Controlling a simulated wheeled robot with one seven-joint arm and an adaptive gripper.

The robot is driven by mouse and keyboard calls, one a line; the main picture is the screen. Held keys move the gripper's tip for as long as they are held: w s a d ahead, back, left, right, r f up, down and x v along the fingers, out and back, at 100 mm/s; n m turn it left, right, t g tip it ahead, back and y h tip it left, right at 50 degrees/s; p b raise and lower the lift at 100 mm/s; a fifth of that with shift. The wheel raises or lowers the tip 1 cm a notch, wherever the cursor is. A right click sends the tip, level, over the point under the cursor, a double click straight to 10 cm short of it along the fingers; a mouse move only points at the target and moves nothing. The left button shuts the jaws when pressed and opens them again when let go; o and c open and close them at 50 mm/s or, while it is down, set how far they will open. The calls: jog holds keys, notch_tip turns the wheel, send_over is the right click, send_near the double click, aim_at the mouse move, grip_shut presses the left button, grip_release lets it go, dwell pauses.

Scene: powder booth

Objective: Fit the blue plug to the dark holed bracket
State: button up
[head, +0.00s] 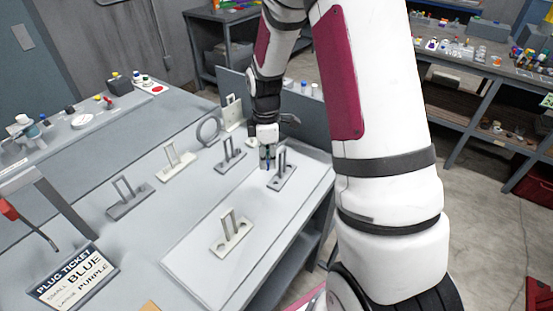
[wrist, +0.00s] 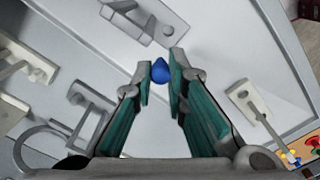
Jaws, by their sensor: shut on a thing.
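My gripper (head: 267,157) is shut on a small blue plug (wrist: 160,71), which shows between the fingertips in the wrist view (wrist: 161,82). The plug is held above the pale board. A dark grey holed bracket (head: 281,180) with an upright frame stands on the board just right of my gripper in the head view. A grey bracket also lies beyond the plug at the top of the wrist view (wrist: 140,27), apart from it. The plug's lower end and its height over the board are hard to judge.
A light bracket (head: 231,243) stands nearer on the pale board (head: 190,262). Other brackets, dark (head: 230,157) and light (head: 176,165), and a grey ring (head: 208,130) stand to the left. A plug ticket (head: 75,276) reads small blue, large purple.

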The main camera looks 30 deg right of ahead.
jog(key=s+n, duration=0.1)
jog(key=s+d+n, duration=0.1)
jog(key=shift+d+n, duration=0.25)
jog(key=shift+n, duration=0.05)
jog(key=shift+f+b, duration=1.05)
jog(key=shift+f, duration=1)
jog(key=shift+f, duration=0.5)
jog(key=o, duration=0.8)
notch_tip(320, 180, up, 12)
